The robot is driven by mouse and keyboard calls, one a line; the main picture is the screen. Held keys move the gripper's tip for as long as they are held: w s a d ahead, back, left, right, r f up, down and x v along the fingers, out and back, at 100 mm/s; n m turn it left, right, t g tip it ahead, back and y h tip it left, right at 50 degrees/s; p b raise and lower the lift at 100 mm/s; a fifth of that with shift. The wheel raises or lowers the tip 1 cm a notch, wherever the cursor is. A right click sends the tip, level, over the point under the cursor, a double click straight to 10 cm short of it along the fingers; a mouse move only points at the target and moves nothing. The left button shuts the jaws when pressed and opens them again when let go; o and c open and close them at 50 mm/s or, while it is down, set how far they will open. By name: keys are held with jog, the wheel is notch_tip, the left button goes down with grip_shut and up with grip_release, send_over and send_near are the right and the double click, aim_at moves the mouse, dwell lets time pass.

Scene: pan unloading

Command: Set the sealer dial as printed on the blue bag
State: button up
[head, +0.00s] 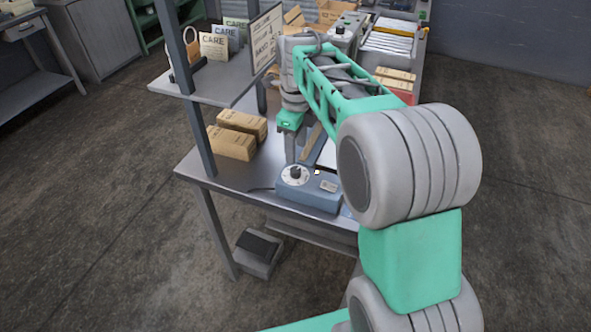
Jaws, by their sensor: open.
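The sealer (312,190) is a blue-grey box at the front edge of the metal bench. Its dial (296,173) is a dark knob on a white round plate at the left of its top; the knob's setting is too small to read. My gripper (297,156) points down just above the dial. It is open, and I cannot tell whether a finger touches the knob. A blue bag (226,34) marked CARE stands on the upper shelf between a pale bag and a green one. Its smaller print is not legible.
Brown boxes (232,143) lie on the bench left of my gripper. A printed sign (266,38) stands at the shelf's right end, and a shelf post (198,120) rises at the left. A foot pedal (259,250) is on the floor. My arm hides the bench's right part.

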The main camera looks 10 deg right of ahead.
aim_at(295, 169)
jog(key=shift+w+f+m, duration=0.6)
jog(key=shift+f+m, duration=0.1)
jog(key=shift+m, duration=0.5)
notch_tip(295, 169, down, 7)
jog(key=shift+f+p, duration=0.2)
jog(key=shift+p, duration=0.5)
grip_shut()
